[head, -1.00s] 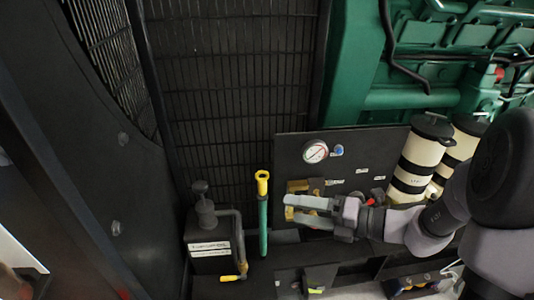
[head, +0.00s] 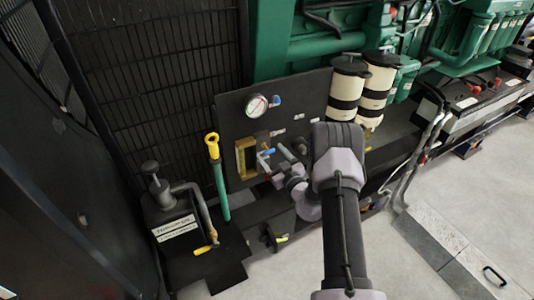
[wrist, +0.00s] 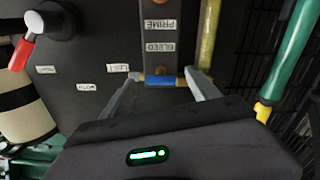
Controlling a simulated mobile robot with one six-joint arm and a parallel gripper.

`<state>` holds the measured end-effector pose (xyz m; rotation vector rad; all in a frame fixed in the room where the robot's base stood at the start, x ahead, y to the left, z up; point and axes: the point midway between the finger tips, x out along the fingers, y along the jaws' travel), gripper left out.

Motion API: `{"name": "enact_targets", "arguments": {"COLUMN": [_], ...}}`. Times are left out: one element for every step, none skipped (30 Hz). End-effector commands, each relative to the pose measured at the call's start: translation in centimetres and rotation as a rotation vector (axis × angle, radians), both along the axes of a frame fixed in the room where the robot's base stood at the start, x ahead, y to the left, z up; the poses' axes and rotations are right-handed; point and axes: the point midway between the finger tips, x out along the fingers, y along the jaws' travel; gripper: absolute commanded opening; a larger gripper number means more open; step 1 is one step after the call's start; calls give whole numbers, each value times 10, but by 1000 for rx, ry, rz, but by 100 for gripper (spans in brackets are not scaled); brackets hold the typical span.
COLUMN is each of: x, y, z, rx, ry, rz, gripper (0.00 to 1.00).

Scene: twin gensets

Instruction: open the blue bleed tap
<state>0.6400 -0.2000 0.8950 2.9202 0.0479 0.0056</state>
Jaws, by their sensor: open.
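The blue bleed tap (wrist: 160,81) is a short blue bar lying crosswise below an upside-down label like "BLEED" (wrist: 160,48) in the wrist view. My gripper (wrist: 163,75) is open, with one finger on each side of the blue bar. I cannot tell whether either finger touches it. In the head view the blue tap (head: 267,152) is small, near the brass-yellow frame on the black panel (head: 235,110). My gripper (head: 275,160) is right by it, and its fingers partly crowd that area.
A gauge (head: 256,106) and a blue knob (head: 275,101) sit higher on the panel. Cream canisters (head: 347,90) stand to the right. A green bar with a yellow end (head: 219,180) and a black hand-pump box (head: 170,215) are to the left. A red-handled lever (wrist: 22,52) shows in the wrist view.

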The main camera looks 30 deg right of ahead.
Motion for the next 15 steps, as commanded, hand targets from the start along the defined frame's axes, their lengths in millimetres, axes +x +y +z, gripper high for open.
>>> {"name": "enact_targets", "arguments": {"x": [9,14,20,24,27,30,32,33,35,35,36,36,36,36,36], "y": [1,1,2,2,1,1,1,1,1,1,1,1,1,1,1], "z": [-1,-2,-2,-1,-1,-1,0,0,0,0,0,1,1,1,1], "rx": [-1,-1,-2,-1,-1,-1,-1,-1,0,0,0,0,0,0,0], "ry": [-3,-2,-2,-2,-1,-1,-1,0,0,0,0,0,0,0,0], "rz": [2,0,2,1,1,1,1,1,1,1,0,0,0,1,1], "gripper": [70,70,70,70,70,70,70,70,70,70,70,70,70,70,70]}}
